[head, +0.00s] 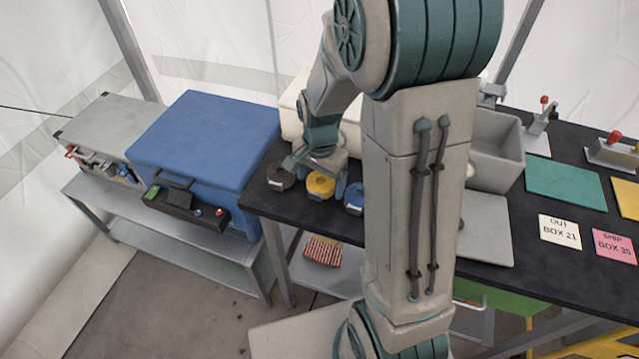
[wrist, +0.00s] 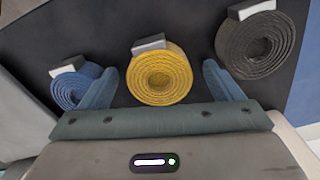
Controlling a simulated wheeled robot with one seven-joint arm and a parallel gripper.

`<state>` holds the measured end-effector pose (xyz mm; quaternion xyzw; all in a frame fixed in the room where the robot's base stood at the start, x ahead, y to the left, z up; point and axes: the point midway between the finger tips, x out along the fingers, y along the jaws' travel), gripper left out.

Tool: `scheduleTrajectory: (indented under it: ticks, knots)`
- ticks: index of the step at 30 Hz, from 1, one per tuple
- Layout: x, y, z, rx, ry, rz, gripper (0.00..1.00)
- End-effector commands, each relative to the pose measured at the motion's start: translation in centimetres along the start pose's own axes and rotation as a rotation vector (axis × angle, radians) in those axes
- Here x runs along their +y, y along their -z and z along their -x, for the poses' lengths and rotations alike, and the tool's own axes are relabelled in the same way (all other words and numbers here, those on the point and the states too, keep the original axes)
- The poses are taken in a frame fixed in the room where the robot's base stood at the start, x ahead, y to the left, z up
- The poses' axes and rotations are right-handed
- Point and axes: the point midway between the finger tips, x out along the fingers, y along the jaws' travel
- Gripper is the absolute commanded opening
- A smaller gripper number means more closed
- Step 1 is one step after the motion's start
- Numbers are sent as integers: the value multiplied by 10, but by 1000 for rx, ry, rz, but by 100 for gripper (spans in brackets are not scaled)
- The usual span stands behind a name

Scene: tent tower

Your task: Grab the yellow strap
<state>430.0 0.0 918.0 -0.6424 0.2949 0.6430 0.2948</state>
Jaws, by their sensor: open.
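The yellow strap (head: 320,184) is a coiled roll with a pale tag, lying on the black table. In the wrist view the yellow strap (wrist: 160,76) sits between the two blue-green fingers. My gripper (head: 325,168) is just above the strap in the head view. In the wrist view my gripper (wrist: 163,85) is open, its fingers on either side of the roll with gaps visible. I cannot tell how far the fingertips are above the table.
A black strap roll (wrist: 255,45) and a blue strap roll (wrist: 75,88) flank the yellow one. A blue box (head: 205,140) stands left of the black table (head: 500,290). Grey bins (head: 495,150) and coloured mats (head: 565,185) lie to the right.

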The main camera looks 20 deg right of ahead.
Motion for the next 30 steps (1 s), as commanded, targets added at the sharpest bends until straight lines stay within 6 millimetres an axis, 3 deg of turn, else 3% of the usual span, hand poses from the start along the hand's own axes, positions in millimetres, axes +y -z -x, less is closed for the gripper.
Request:
scheduleTrajectory:
  ticks: [2, 6, 8, 19, 30]
  knots:
    - [0, 0, 0, 0, 0, 0, 86]
    - [0, 0, 0, 1, 0, 0, 47]
    - [0, 0, 0, 1, 1, 0, 36]
    - [-1, 1, 10, 4, 4, 1, 36]
    - [-1, 1, 78, 5, 5, 0, 36]
